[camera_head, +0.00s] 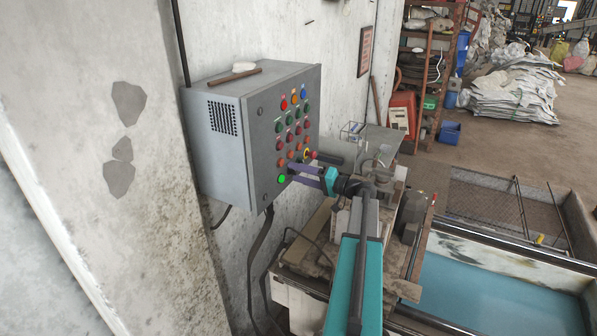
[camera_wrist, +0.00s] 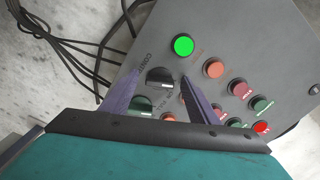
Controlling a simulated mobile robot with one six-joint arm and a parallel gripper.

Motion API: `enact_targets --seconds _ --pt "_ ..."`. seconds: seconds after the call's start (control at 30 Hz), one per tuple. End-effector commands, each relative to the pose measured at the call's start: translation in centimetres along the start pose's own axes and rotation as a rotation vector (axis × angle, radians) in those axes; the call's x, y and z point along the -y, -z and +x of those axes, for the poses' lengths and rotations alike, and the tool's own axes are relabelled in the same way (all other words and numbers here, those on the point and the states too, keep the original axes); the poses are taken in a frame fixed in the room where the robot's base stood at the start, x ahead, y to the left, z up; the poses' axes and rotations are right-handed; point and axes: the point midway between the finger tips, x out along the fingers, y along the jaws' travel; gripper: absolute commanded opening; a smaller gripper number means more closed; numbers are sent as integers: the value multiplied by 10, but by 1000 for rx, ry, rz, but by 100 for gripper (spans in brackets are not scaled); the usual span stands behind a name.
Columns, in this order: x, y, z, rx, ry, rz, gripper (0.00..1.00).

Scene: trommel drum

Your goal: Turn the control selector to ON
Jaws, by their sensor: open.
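The control selector (camera_wrist: 160,78) is a black knob with a pale pointer on the grey panel face. In the wrist view it sits between the two purple fingertips of my gripper (camera_wrist: 160,80). My gripper is open, with one finger on each side of the knob, and I see no clear contact. The lettering around the knob is too small and tilted to read its position surely. In the head view my gripper (camera_head: 291,172) reaches the lower part of the control box (camera_head: 222,150), and the selector is hidden there.
A lit green button (camera_wrist: 183,46) is close above the selector, and an orange button (camera_wrist: 214,68) is to its right. Several red and green buttons surround them. Black cables (camera_wrist: 92,45) hang beside the box. A dirty machine (camera_head: 325,245) stands below my arm.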

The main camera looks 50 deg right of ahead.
Motion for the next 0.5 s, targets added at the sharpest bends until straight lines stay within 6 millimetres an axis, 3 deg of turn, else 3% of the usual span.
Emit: enact_targets --seconds 0.33,0.5 --pt "0 0 3 0 0 0 55" --pt "0 0 3 0 0 0 26"
